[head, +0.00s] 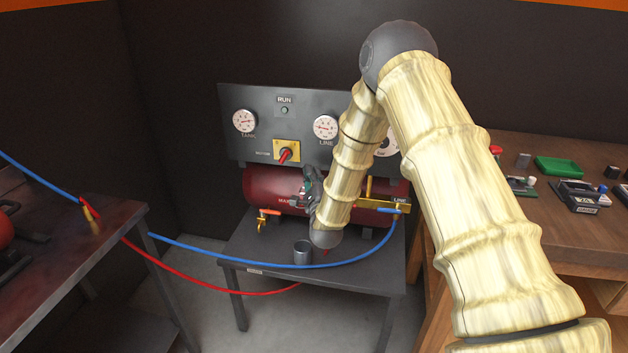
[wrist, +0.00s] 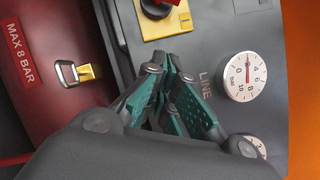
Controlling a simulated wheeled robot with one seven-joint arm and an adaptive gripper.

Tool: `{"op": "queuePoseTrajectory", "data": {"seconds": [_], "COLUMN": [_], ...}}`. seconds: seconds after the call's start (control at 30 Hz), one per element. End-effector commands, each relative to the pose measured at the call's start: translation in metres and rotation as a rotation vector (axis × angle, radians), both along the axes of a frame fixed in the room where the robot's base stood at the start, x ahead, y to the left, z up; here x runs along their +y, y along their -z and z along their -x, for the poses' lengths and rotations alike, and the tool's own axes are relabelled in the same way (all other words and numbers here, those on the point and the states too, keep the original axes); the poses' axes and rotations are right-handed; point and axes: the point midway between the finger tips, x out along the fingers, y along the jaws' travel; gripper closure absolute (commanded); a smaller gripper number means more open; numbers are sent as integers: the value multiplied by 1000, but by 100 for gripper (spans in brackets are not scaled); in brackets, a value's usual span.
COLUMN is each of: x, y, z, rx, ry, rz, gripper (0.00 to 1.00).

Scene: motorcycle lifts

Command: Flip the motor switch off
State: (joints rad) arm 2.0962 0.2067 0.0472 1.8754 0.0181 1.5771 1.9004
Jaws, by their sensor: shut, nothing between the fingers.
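The motor switch (head: 286,155) is a red handle on a yellow plate, labelled MOTOR, on the dark upright panel (head: 262,100). In the head view its handle is tilted, upper end to the right. It also shows cut off at the top of the wrist view (wrist: 156,9). My gripper (head: 307,172) is in front of the panel's lower edge, below and right of the switch, apart from it in the picture. In the wrist view my gripper (wrist: 172,58) has its green-padded fingers together and empty, pointing toward the yellow plate. The fingertips' depth from the panel is unclear.
The panel carries a TANK gauge (head: 244,121), a LINE gauge (head: 326,126) and a RUN lamp (head: 284,110). A red tank (head: 262,190) lies below. A grey cup (head: 302,252), blue hose (head: 200,246) and red hose (head: 165,262) are nearby. A wooden bench (head: 545,205) stands right.

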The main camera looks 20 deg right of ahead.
Motion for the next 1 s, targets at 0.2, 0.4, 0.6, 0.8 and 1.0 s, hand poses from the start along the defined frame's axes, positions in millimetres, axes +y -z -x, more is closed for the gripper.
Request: {"op": "queuePoseTrajectory", "data": {"seconds": [0.2, 0.4, 0.6, 0.8, 1.0], "x": [-4, 15, 24, 26, 26], "y": [-11, -22, -26, -27, -26], "z": [-34, -39, -43, -43, -43], "rx": [-2, 0, 1, 1, 1], "ry": [-3, -2, 0, 0, 0], "rz": [2, 0, 0, 0, 0], "gripper": [100, 100, 100, 100, 100]}}
